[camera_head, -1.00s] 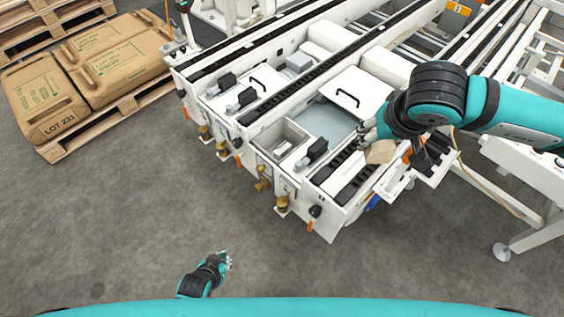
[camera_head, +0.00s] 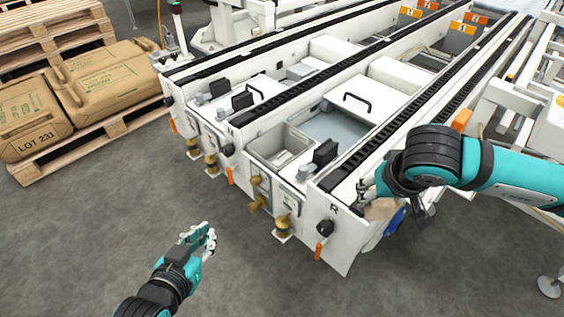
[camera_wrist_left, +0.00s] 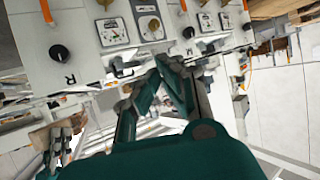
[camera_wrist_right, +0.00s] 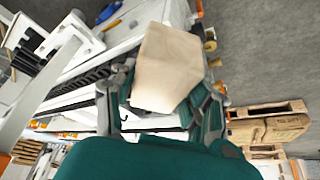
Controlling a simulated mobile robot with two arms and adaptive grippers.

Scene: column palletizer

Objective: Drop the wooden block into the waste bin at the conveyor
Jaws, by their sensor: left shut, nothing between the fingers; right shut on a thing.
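The wooden block (camera_head: 383,209) is pale and angular. It is in my right gripper (camera_head: 368,196), at the near right corner of the conveyor. In the right wrist view the block (camera_wrist_right: 168,66) sits between the fingers, which are shut on it. My left gripper (camera_head: 208,238) is shut and empty, low in front of the conveyor. An open grey box-shaped recess (camera_head: 283,147) is in the conveyor's near end, left of the block. I cannot tell whether this is the waste bin. A blue thing (camera_head: 396,221), partly hidden, shows beside the block.
The conveyor (camera_head: 335,237) has knobs, gauges and brass fittings on its front. A white lid with a black handle (camera_head: 372,97) lies behind the recess. Pallets with brown sacks (camera_head: 30,115) stand at left. Grey floor (camera_head: 90,235) in front is clear.

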